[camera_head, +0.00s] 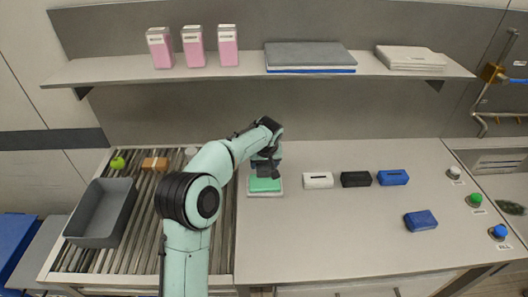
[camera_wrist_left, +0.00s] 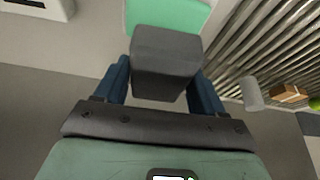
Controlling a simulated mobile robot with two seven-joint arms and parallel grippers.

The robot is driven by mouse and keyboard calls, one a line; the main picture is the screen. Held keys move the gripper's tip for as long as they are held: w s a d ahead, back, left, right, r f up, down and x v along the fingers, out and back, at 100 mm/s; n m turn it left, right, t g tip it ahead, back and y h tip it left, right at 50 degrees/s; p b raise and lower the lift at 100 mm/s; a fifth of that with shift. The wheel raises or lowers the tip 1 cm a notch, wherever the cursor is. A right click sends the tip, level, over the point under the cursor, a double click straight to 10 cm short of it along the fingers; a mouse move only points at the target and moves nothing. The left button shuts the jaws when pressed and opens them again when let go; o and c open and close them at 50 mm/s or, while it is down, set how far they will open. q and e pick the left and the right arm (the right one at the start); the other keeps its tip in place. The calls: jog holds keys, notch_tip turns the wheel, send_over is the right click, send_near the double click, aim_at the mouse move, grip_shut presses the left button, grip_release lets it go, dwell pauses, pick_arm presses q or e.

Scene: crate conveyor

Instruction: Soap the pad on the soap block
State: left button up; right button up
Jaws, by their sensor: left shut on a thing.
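The green soap block (camera_head: 265,184) sits on a pale tray (camera_head: 266,194) on the counter, just right of the roller conveyor. It also shows at the top of the left wrist view (camera_wrist_left: 165,14). My left gripper (camera_head: 268,168) is at the back edge of the soap block. It is shut on a dark grey pad (camera_wrist_left: 165,62), held between its two blue fingers. In the left wrist view the pad overlaps the near edge of the soap. I cannot tell whether they touch. My right gripper is not in view.
White (camera_head: 318,180), black (camera_head: 356,179) and blue (camera_head: 393,177) slotted boxes stand to the right, with a blue block (camera_head: 421,220) nearer. A grey crate (camera_head: 100,212), green apple (camera_head: 117,163) and brown box (camera_head: 155,164) are on the conveyor. A shelf (camera_head: 200,73) hangs behind. The front counter is clear.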

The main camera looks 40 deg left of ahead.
aim_at(264, 180)
pick_arm(q)
jog(key=shift+w+a, duration=0.1)
jog(key=shift+f+b, duration=0.35)
jog(key=shift+f, duration=0.45)
jog(key=shift+f+b, duration=0.85)
jog(key=shift+f, duration=1.25)
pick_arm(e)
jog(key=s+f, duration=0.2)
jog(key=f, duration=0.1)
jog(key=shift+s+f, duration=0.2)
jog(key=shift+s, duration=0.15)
pick_arm(q)
jog(key=shift+f+b, duration=0.3)
jog(key=shift+f, duration=0.4)
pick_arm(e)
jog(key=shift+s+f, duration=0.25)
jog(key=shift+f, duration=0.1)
pick_arm(q)
jog(key=shift+r, duration=0.1)
jog(key=shift+r+p, duration=1.5)
jog(key=shift+r, duration=2.1)
jog(key=shift+f, duration=0.1)
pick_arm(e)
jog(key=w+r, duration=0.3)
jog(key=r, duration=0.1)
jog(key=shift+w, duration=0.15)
